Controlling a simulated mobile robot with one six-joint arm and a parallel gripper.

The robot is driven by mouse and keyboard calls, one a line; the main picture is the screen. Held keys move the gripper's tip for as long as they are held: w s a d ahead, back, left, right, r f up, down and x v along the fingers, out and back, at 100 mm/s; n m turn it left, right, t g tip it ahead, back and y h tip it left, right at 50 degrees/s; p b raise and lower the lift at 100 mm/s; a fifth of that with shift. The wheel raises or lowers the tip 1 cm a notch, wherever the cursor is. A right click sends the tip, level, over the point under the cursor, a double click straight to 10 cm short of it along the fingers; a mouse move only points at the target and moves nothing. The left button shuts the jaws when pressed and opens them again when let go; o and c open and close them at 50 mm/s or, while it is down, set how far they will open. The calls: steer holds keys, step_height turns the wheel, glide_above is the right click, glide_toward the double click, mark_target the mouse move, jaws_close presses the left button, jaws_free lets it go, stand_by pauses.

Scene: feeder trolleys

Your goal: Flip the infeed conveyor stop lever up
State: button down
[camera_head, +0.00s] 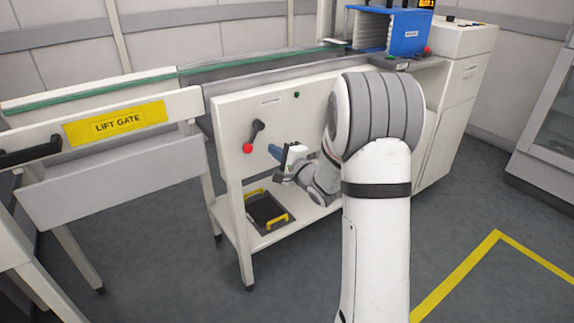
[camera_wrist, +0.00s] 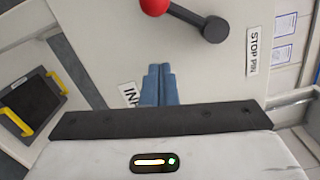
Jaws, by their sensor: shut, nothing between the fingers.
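The stop lever (camera_head: 254,136) is a dark arm with a red ball knob on the white front panel (camera_head: 283,112) of the conveyor stand. It points down, with its knob low and slightly left of the dark pivot. In the wrist view, the red knob (camera_wrist: 154,5) is cut by the top edge, and the dark pivot (camera_wrist: 215,30) lies to its right. My gripper (camera_head: 273,151) is just right of the knob in the head view, apart from it. Its blue fingers (camera_wrist: 159,72) are together and empty. A "STOP PIN" label (camera_wrist: 253,50) is beside the pivot.
A black tray with yellow handles (camera_head: 267,212) lies on the shelf below the panel. A lift gate (camera_head: 115,122) stands to the left. A blue box (camera_head: 408,33) sits on the conveyor end, beside a white cabinet (camera_head: 460,90).

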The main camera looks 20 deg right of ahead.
mark_target(252, 136)
steer(key=a, duration=0.2)
steer(key=a+b, duration=0.1)
steer(key=a, duration=0.1)
steer(key=shift+s+r, duration=0.2)
steer(key=shift+r, duration=0.2)
